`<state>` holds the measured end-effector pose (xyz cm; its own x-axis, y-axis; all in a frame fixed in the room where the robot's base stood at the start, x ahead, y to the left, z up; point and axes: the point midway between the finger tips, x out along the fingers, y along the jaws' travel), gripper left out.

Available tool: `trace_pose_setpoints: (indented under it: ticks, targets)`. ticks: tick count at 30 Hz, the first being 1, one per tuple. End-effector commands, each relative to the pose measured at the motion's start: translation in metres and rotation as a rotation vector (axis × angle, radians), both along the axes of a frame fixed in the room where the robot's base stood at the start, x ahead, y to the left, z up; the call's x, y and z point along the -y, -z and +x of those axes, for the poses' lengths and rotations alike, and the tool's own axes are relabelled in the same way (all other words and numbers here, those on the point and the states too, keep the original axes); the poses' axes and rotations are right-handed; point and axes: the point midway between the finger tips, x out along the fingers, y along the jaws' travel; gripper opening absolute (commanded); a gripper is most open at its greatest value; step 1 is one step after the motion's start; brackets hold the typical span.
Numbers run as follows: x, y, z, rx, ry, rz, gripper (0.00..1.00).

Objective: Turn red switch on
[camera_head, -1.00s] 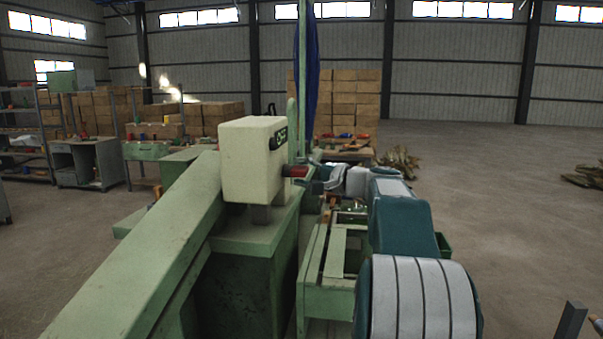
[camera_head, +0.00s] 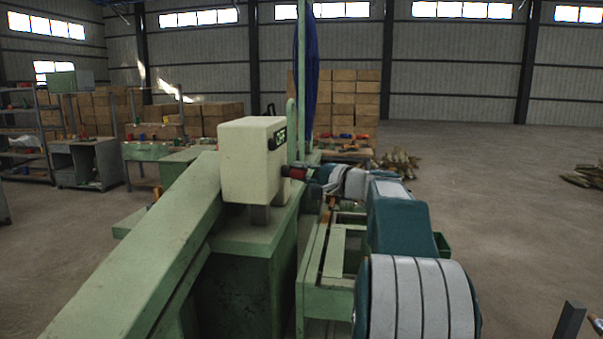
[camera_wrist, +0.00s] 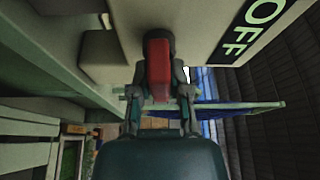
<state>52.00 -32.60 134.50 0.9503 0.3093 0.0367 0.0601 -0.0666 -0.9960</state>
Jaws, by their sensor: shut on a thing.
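The red switch (camera_head: 296,173) sticks out from the right face of a cream box (camera_head: 248,160) on the green machine. In the wrist view the red switch (camera_wrist: 158,68) lies between the two fingers of my gripper (camera_wrist: 160,92), which is shut on it. A black "OFF" label (camera_wrist: 249,26) shows on the box beside the switch; it also shows in the head view (camera_head: 279,138). In the head view my gripper (camera_head: 312,174) meets the switch from the right, and its fingers are small there.
The green machine frame (camera_head: 240,240) stands below and left of the box. A blue hanging sheet (camera_head: 306,70) is behind it. Cardboard boxes (camera_head: 355,100) are stacked at the back. The floor (camera_head: 500,190) on the right is mostly clear.

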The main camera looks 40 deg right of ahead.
Motion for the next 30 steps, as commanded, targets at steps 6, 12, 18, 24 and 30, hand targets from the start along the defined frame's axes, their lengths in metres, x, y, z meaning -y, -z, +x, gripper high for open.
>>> trace_pose_setpoints:
  ticks: [6, 12, 18, 24, 30]
  targets:
    - [0.0001, 0.0054, 0.0012, 0.095, -0.002, -0.119, 0.00]
    - [0.0001, 0.0063, 0.0016, 0.216, -0.003, -0.260, 0.00]
    - [0.0003, 0.0069, 0.0017, 0.339, -0.003, -0.404, 0.00]
    - [0.0003, 0.0080, 0.0021, 0.460, -0.005, -0.548, 0.00]
    - [0.0005, 0.0084, 0.0023, 0.583, -0.005, -0.692, 0.00]
